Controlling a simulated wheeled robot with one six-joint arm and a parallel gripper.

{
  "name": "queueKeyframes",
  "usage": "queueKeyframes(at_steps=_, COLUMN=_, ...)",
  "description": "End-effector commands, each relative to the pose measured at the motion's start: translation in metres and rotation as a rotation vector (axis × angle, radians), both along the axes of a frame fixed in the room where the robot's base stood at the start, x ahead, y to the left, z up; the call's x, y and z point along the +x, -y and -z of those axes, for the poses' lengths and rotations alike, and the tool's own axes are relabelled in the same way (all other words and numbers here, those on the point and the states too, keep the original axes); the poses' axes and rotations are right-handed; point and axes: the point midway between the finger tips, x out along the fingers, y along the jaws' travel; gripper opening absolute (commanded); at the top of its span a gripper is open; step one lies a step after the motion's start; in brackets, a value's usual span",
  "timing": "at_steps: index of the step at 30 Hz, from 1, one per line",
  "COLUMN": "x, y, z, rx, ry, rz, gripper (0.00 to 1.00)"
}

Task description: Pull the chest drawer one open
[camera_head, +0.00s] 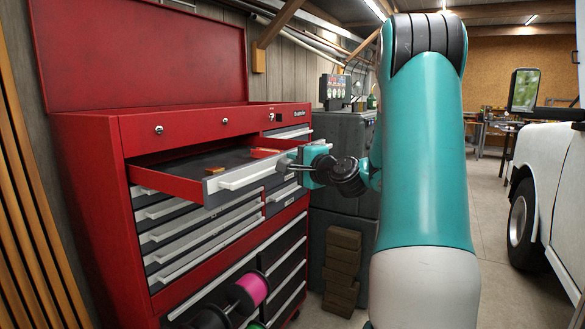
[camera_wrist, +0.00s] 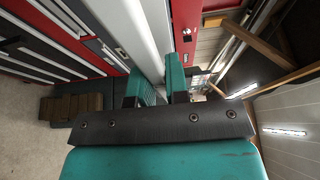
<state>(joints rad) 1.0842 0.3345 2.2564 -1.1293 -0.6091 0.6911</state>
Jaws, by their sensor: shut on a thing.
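The red tool chest (camera_head: 135,140) stands at the left with its lid up. Its top left drawer (camera_head: 166,183) is pulled out, showing a dark inside, and its grey front (camera_head: 222,196) carries a long pale handle (camera_head: 245,176). My gripper (camera_head: 288,164) is at the right end of this drawer front, shut on the handle. In the wrist view the teal fingers of my gripper (camera_wrist: 160,85) sit on either side of the pale handle bar (camera_wrist: 139,32). The exact contact is partly hidden by the fingers.
A small brown block (camera_head: 214,171) lies in the drawer. Closed drawers (camera_head: 200,232) sit below it, with spools (camera_head: 250,290) lower down. A grey cabinet (camera_head: 345,135) and stacked brown blocks (camera_head: 342,268) stand right of the chest. A white pickup (camera_head: 550,190) is at far right.

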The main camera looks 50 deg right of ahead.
Motion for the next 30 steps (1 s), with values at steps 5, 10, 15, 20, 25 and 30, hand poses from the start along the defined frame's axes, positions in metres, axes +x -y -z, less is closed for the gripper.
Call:
queueKeyframes(at_steps=5, x=-0.0031, y=-0.0064, z=0.0015, rx=0.001, ry=-0.003, rz=-0.014, gripper=0.00)
queueKeyframes(at_steps=10, x=-0.0030, y=-0.0086, z=0.0009, rx=0.002, ry=-0.004, rz=-0.017, gripper=0.00)
queueKeyframes(at_steps=15, x=-0.0028, y=-0.0085, z=0.0009, rx=0.002, ry=-0.004, rz=-0.017, gripper=0.00)
queueKeyframes(at_steps=20, x=-0.0028, y=-0.0084, z=0.0007, rx=0.002, ry=-0.003, rz=-0.017, gripper=0.40)
queueKeyframes(at_steps=25, x=-0.0029, y=-0.0080, z=0.0003, rx=0.000, ry=-0.002, rz=-0.016, gripper=0.40)
queueKeyframes(at_steps=30, x=-0.0086, y=-0.0082, z=0.0012, rx=0.000, ry=-0.002, rz=-0.013, gripper=0.40)
